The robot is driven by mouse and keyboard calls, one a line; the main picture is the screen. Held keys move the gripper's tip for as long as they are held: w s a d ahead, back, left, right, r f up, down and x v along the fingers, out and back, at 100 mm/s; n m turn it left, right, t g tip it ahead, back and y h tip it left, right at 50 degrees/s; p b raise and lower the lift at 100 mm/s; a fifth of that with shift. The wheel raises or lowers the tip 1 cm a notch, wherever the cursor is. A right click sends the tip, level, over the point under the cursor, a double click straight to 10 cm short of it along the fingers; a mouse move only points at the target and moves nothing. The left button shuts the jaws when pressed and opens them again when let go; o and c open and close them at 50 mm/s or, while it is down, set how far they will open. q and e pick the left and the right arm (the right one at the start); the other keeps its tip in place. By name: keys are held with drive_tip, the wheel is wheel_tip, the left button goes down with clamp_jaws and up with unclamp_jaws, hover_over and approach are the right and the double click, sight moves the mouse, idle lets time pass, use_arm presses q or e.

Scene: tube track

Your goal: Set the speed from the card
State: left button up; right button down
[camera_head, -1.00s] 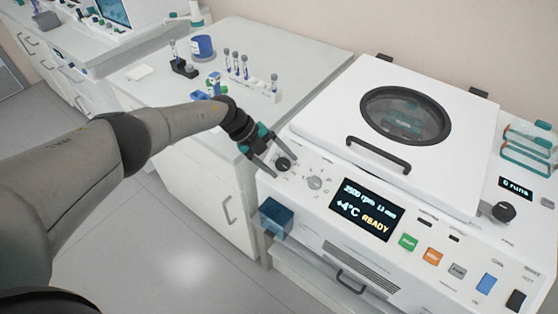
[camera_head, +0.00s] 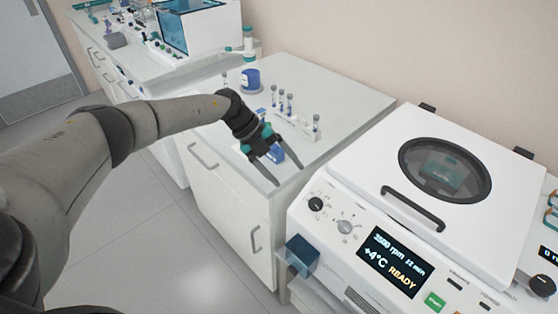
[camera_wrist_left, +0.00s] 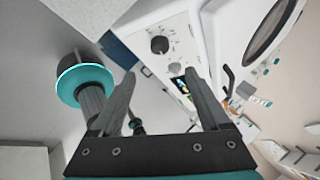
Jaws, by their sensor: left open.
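A white centrifuge (camera_head: 345,185) stands at the lower right. Its front panel has a black knob (camera_head: 316,204) and a grey knob (camera_head: 346,227) to the right of it. Its dark display (camera_head: 394,262) appears to read 3500 rpm, 12 min, +4°C, READY. My left gripper (camera_head: 288,174) is open and empty, up and left of the black knob and apart from it. The left wrist view shows the black knob (camera_wrist_left: 160,45) beyond the open fingers. I cannot make out a card. My right gripper is not in view.
A bench (camera_head: 345,97) left of the centrifuge bears a rack of tubes (camera_head: 292,117) and a blue-labelled tub (camera_head: 251,80). A blue box (camera_head: 301,255) juts from the centrifuge's front left. The lid handle (camera_head: 412,209) stands up. Floor is clear at lower left.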

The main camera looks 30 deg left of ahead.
use_arm(q)
drive_tip(key=shift+v, duration=1.1)
